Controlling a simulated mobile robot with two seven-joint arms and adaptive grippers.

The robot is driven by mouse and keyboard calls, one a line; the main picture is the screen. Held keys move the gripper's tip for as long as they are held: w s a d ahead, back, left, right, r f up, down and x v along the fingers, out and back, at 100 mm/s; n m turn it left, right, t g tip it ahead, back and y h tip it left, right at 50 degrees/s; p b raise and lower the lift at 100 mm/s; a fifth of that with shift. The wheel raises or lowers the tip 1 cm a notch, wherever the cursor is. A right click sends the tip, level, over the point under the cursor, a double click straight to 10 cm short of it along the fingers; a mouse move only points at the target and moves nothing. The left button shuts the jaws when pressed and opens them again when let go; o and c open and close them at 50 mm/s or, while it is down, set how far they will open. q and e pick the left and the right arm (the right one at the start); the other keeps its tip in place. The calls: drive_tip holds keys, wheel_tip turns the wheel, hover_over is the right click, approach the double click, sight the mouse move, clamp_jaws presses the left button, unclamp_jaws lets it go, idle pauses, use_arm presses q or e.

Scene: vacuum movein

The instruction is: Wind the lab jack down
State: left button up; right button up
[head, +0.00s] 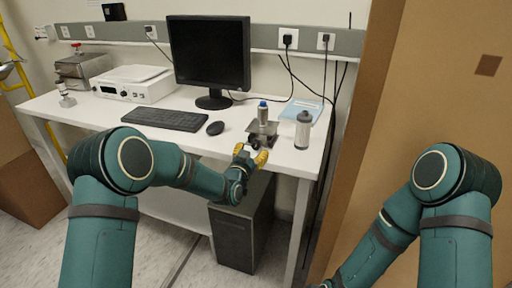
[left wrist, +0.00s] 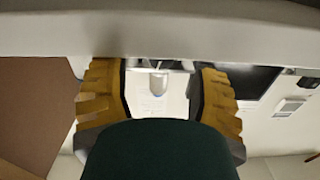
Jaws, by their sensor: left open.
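The lab jack (head: 263,129) stands on the white desk near its front edge, with a grey metal platform on top. A dark knob (head: 254,143) shows at the jack's front, close to my left gripper. My left gripper (head: 250,155) is open at the desk's front edge, its yellow fingertips just in front of the jack. In the left wrist view the two yellow fingers (left wrist: 160,97) are apart, with a small grey rounded thing between them in the picture; I cannot tell whether they touch anything. My right gripper is out of view.
A grey bottle (head: 303,130) stands right of the jack, and a mouse (head: 215,128) and keyboard (head: 165,118) lie to the left. A monitor (head: 209,52) stands behind. A dark computer case (head: 240,225) is under the desk. A brown panel (head: 375,120) rises at the right.

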sight(255, 146)
use_arm(q)
drive_tip(key=shift+x, duration=2.1)
clamp_jaws()
